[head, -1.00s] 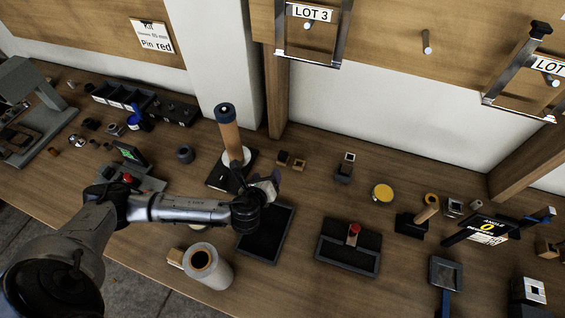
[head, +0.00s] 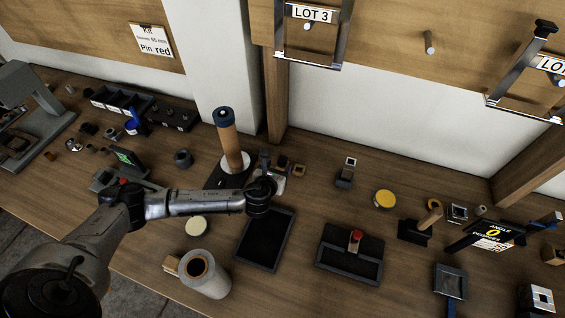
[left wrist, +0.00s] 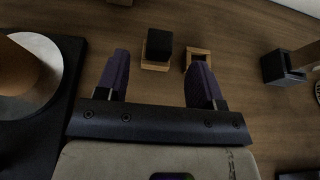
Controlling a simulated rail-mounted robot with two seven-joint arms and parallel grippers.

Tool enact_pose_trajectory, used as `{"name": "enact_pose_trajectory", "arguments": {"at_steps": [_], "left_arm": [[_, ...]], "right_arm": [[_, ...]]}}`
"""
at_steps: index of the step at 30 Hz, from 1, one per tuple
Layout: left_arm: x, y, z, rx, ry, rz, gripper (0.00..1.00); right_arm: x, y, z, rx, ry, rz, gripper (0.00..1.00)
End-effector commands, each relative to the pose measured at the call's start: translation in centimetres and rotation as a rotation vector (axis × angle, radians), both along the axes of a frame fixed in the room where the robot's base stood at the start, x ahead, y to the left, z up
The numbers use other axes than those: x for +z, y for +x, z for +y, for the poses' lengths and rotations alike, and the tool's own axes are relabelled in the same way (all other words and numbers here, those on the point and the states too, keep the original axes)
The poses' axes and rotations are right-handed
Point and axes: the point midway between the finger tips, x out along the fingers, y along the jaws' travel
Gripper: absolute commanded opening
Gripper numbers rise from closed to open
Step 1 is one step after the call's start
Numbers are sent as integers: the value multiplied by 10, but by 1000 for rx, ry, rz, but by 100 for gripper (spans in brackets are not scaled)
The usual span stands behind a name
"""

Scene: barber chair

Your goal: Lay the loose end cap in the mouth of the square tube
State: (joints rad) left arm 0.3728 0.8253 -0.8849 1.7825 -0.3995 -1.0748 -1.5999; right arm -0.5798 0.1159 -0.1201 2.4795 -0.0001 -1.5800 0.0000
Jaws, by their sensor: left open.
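A small black block on a wooden square base (left wrist: 159,45), which looks like the loose end cap, stands on the bench just beyond my left fingertips. A wooden square ring (left wrist: 197,58) lies beside it, near the right finger. In the head view this wooden pair (head: 298,169) is just right of my left gripper (head: 272,174), partly hidden by it. My left gripper (left wrist: 159,68) is open and empty, its purple fingers apart. A short upright square tube (head: 349,163) with a pale rim sits in a dark holder (head: 344,180) to the right. My right gripper is not in view.
A tall wooden cylinder (head: 229,140) on a white disc and black base stands close left of my gripper. A black tray (head: 265,240) lies in front. A yellow-topped round tin (head: 385,199) is farther right. Bench between the wooden pieces and tube holder is clear.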

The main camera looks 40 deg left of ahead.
Motion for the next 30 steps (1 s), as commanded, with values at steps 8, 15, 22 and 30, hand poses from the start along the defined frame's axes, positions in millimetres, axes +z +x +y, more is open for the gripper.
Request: {"name": "enact_pose_trajectory", "arguments": {"at_steps": [8,15,22,30], "left_arm": [[-7,18,7,2,0,-1,62],[-16,43,16,2,-1,-1,62],[-17,50,19,0,-1,0,62],[-17,49,19,0,-1,1,50]], "right_arm": [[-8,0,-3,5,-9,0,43],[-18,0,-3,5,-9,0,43],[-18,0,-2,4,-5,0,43],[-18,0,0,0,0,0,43]]}}
